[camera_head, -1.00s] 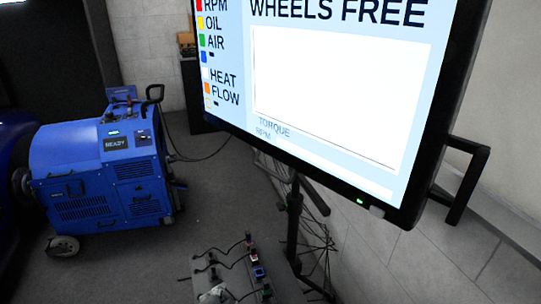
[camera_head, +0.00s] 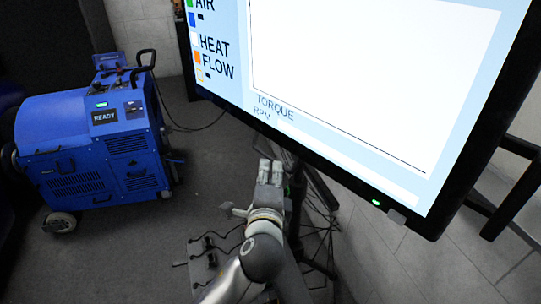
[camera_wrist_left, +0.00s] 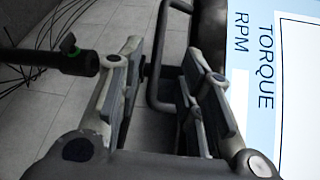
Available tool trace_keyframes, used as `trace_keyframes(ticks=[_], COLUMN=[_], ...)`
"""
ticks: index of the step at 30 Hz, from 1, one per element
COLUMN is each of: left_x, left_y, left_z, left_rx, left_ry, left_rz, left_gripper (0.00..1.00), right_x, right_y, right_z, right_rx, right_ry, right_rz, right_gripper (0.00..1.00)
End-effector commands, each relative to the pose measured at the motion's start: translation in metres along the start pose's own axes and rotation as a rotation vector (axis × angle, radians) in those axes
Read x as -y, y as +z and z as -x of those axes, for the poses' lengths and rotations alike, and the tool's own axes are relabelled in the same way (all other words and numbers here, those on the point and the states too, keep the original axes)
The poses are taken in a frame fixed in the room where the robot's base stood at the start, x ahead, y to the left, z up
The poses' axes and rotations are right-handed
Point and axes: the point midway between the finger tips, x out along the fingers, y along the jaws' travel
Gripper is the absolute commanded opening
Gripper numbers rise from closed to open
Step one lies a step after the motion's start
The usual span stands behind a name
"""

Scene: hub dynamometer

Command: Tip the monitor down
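The monitor (camera_head: 370,90) is a large black-framed screen with a light display, filling the upper right of the head view. Its lower edge slopes down to the right. In the left wrist view its screen (camera_wrist_left: 262,75) is at the right. A black handle bar (camera_head: 512,195) shows at its right side; a black bar also shows between the fingers in the left wrist view (camera_wrist_left: 156,85). My left gripper (camera_head: 268,168) is below the monitor's lower edge. Its fingers are apart in the left wrist view (camera_wrist_left: 163,62), and nothing is visibly gripped. My right gripper is not in view.
A dark stand pole (camera_head: 297,205) rises behind my left gripper. A blue wheeled machine reading READY (camera_head: 90,150) stands at left. Cables lie on the floor behind the pole.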

Motion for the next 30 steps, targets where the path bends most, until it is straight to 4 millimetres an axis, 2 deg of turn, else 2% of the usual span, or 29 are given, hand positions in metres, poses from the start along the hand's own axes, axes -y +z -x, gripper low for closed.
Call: trace_keyframes(ticks=[9, 15, 28, 30], left_x=[0.001, 0.000, 0.000, 0.000], left_y=[0.001, 0.000, 0.000, 0.000], left_z=[-0.058, -0.079, -0.087, -0.087], left_rx=[0.001, 0.000, -0.001, -0.001], left_ry=[0.000, 0.001, 0.001, 0.001], left_rz=[0.000, 0.001, 0.003, 0.003], left_gripper=[0.34, 0.34, 0.34, 0.25], right_x=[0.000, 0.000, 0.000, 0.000], right_y=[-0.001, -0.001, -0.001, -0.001], right_z=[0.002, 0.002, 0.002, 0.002], right_rx=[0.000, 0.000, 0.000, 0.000], right_ry=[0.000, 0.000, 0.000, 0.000], right_rz=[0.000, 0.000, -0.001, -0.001], right_gripper=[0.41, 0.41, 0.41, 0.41])
